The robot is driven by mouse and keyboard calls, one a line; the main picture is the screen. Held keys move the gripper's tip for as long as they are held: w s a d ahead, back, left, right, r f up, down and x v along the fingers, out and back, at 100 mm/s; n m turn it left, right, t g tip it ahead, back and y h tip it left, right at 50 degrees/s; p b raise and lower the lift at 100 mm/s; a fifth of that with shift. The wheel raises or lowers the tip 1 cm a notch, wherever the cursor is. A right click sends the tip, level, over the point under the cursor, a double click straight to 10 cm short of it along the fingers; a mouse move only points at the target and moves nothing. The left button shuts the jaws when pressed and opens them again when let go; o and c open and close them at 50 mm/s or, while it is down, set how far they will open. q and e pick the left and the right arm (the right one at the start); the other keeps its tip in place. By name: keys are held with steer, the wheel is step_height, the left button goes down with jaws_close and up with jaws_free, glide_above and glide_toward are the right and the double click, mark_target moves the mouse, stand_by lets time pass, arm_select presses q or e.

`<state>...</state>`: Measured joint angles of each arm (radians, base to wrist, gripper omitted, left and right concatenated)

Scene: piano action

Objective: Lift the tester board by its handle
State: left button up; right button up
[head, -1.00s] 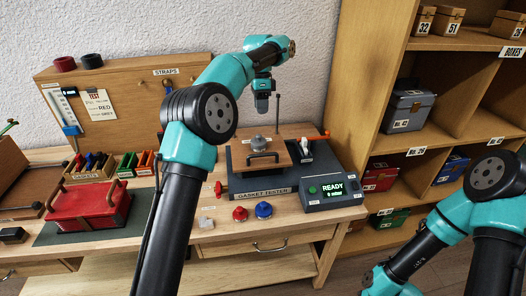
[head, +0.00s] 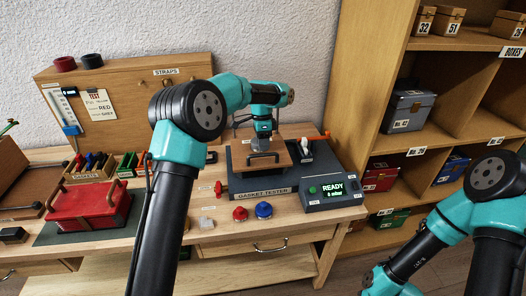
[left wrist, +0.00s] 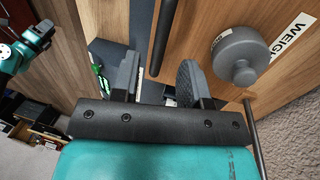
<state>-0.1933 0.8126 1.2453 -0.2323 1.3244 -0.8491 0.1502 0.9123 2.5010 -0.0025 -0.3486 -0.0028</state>
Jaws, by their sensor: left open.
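The tester board (head: 292,149) is a brown wooden plate lying on the dark gasket tester (head: 262,186). Its dark bar handle (head: 264,159) is at the front. My left gripper (head: 264,144) hangs pointing down just above the handle, open and empty. In the left wrist view the open fingers (left wrist: 156,84) stand apart, with the handle bar (left wrist: 164,32) running into the gap between them. Whether they touch it I cannot tell. A grey round weight (left wrist: 240,57) sits on the board, mostly hidden by my gripper in the head view.
The tester's panel (head: 331,192) reads READY. Red (head: 240,213) and blue (head: 263,210) knobs stand on the bench in front. A thin upright rod (left wrist: 252,130) stands near the board. A red case (head: 88,205) is at the left, a shelf (head: 440,125) at the right.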

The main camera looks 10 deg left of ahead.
mark_target(260, 156)
arm_select(q)
steer(key=shift+s+d+f, duration=0.1)
steer(key=shift+s+f, duration=0.1)
steer(key=shift+f, duration=0.65)
steer(key=shift+s+f, duration=0.15)
steer(key=shift+f, duration=0.7)
jaws_close()
